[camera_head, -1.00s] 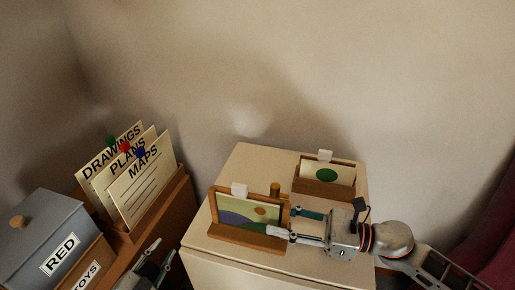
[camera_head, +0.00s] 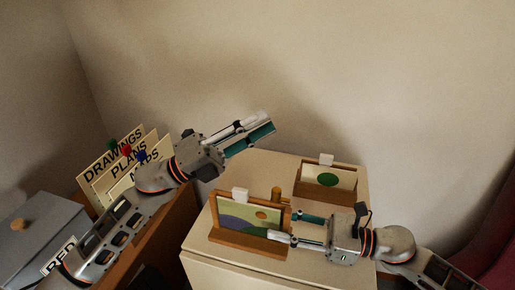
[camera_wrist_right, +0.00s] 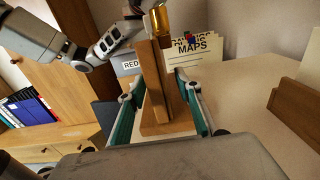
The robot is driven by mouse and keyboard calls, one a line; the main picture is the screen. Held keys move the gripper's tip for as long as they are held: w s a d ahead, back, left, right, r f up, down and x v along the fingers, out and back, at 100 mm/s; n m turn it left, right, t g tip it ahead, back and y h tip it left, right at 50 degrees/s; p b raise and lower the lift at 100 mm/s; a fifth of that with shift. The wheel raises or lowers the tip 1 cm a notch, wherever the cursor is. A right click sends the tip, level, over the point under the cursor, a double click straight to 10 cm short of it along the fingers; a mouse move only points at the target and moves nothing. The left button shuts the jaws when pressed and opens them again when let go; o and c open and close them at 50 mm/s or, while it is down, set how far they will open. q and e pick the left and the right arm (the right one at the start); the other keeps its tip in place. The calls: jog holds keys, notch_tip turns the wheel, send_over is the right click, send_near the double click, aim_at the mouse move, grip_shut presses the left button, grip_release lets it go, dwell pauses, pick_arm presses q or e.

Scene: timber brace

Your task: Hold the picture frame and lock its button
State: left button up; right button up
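The picture frame (camera_head: 250,214), wooden with a painted landscape, stands on the cabinet top, a white block (camera_head: 239,195) at its upper left corner. A brass-brown cylinder (camera_head: 276,194), perhaps the button, rises behind its upper right corner; it also shows in the right wrist view (camera_wrist_right: 160,22). My right gripper (camera_head: 284,227) is at the frame's right end, one finger in front and one behind. In the right wrist view its fingers stand apart around the frame's end (camera_wrist_right: 158,85); firm contact is not clear. My left gripper (camera_head: 268,121) is raised, empty, above and behind the frame, its fingers seemingly apart.
A second small frame (camera_head: 327,181) with a green oval stands at the back right of the cabinet top (camera_head: 222,184). Cards (camera_head: 115,165) with coloured pins stand at the left, partly behind my left arm. A grey box (camera_head: 35,230) is at the far left.

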aim_at(251, 217)
pick_arm(q)
jog(key=s+d+m+g+y, duration=0.8)
jog(key=s+d+m+g, duration=0.15)
jog(key=m, duration=0.45)
jog(key=w+a+f+m+t+y, duration=0.1)
jog(key=w+a+m+t+y, duration=0.2)
jog(key=a+y, duration=0.7)
jog(key=shift+w+f+m+t+y, duration=0.3)
jog(key=shift+w+f+t, duration=0.1)
jog(key=shift+w+t, duration=0.3)
pick_arm(e)
jog(key=shift+x, duration=3.9)
pick_arm(q)
jog(key=shift+d, duration=0.1)
pick_arm(e)
jog(key=shift+c, duration=0.4)
